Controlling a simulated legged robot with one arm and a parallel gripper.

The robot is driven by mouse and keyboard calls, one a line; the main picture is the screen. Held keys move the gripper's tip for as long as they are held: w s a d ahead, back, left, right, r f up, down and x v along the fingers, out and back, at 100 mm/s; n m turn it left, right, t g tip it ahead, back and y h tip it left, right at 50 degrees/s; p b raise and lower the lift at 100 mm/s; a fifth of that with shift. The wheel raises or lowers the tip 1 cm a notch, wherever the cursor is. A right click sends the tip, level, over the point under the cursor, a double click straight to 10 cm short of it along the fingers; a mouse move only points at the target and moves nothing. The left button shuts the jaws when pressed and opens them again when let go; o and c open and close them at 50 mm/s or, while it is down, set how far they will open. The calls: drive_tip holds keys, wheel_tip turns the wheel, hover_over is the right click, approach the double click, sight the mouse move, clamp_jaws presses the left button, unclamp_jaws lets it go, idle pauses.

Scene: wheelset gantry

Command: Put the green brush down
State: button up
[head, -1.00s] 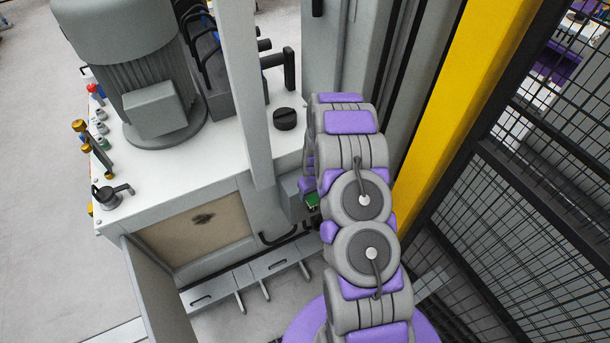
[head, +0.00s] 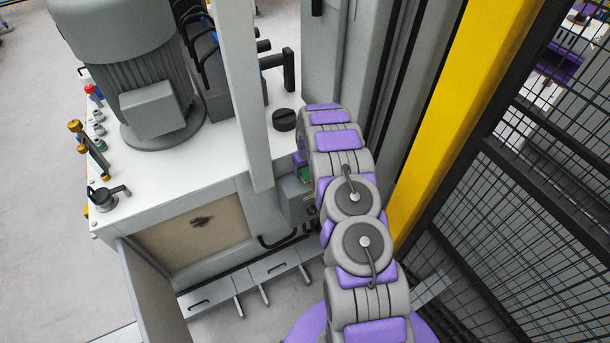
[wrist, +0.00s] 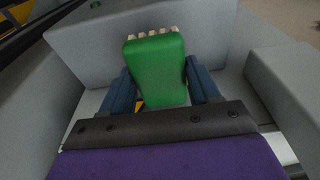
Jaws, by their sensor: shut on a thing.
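The green brush (wrist: 158,68) shows in the wrist view as a green block with a row of pale bristles along its far edge. My gripper (wrist: 160,82) has its two blue fingers on either side of the brush and is shut on it. A grey box-like surface lies just beyond the bristles; I cannot tell whether they touch it. In the head view a small green part of the brush (head: 305,174) shows beside my arm, next to a grey box on the cabinet side. My arm hides most of the gripper there.
A white-topped machine cabinet (head: 205,170) carries a large grey motor (head: 125,60). A grey upright post (head: 243,100) stands left of my arm. A yellow column (head: 455,110) and black mesh fence (head: 540,190) close off the right. Grey walls flank the gripper in the wrist view.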

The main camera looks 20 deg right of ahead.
sight(305, 174)
wheel_tip(305, 174, down, 4)
drive_tip(key=shift+r+b, duration=0.15)
drive_tip(key=shift+b, duration=0.45)
drive_tip(key=shift+r, duration=0.1)
drive_tip(key=o, duration=0.9)
drive_tip(key=shift+o, duration=0.2)
